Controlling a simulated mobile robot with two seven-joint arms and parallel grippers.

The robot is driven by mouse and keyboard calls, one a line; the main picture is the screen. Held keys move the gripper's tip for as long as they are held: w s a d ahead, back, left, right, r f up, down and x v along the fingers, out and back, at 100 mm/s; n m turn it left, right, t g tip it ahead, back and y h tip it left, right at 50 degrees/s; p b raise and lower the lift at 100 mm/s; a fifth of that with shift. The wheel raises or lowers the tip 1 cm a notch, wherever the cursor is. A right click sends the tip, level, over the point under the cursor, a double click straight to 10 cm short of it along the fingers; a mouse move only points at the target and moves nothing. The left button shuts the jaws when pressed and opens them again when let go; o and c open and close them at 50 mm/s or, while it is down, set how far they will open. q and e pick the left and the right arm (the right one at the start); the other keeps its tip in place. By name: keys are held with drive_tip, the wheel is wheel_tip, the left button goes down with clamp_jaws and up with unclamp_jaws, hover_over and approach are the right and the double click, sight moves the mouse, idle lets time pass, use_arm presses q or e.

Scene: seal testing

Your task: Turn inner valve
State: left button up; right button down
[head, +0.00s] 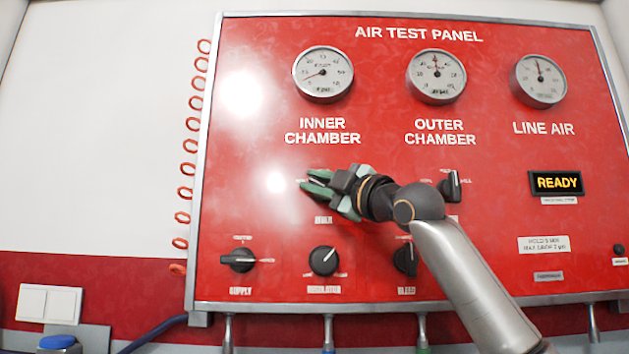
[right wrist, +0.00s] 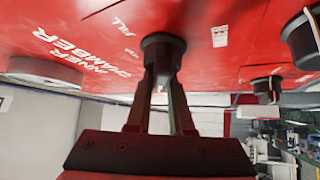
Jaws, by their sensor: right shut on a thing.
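The inner valve is a black knob (right wrist: 162,48) under the INNER CHAMBER label (head: 322,131) on the red air test panel (head: 390,240). In the right wrist view it stands between my two fingertips. In the head view my fingers hide most of it. My right gripper (head: 317,184) has green-tipped fingers and is shut on this knob; it also shows in the right wrist view (right wrist: 164,92). The inner chamber gauge (head: 323,74) above has its red needle pointing to the lower left. My left gripper is not in view.
The outer chamber knob (head: 450,186) is close to my right wrist. Below are the supply knob (head: 238,260), a middle knob (head: 324,260) and the bleed knob (head: 405,259), partly behind my arm. A red coiled hose (head: 188,168) runs along the panel's left edge. The display (head: 556,183) reads READY.

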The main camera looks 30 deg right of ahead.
drive_tip(key=c, duration=1)
unclamp_jaws()
drive_tip(key=shift+w+d+f, duration=0.2)
drive_tip(key=shift+d, duration=0.1)
drive_tip(key=shift+o, duration=1)
drive_tip(key=shift+w+d, duration=0.1)
drive_tip(key=shift+d, duration=0.05)
drive_tip(key=shift+s, duration=0.25)
drive_tip(key=b+v, duration=0.5)
drive_tip(key=v, duration=0.7)
drive_tip(key=shift+f, duration=0.1)
